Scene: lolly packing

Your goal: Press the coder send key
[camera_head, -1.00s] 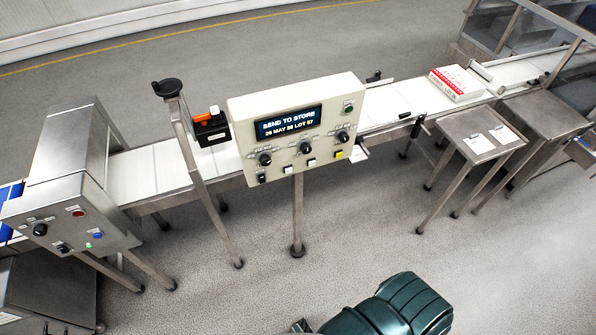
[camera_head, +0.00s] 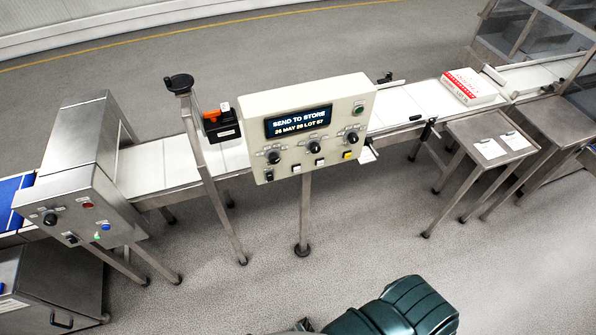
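The coder panel (camera_head: 292,103) is a cream box on a metal post beside the conveyor. Its dark display (camera_head: 298,121) reads "SEND TO STORE" and "26 MAY 28 LOT 57". Black knobs cross its face. Below them are a black switch (camera_head: 269,176), white keys (camera_head: 296,168) and a yellow key (camera_head: 347,155). A green button (camera_head: 358,109) is at the upper right. The key labels are too small to read, so I cannot tell which is the send key. Neither gripper is in view; only a dark teal part of my body shows at the bottom.
A print head with an orange part (camera_head: 217,122) stands over the white conveyor (camera_head: 160,168). A steel machine (camera_head: 92,165) is at the left. A red and white carton (camera_head: 469,87) sits on the belt at right, near a steel side table (camera_head: 491,137). The floor before the panel is clear.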

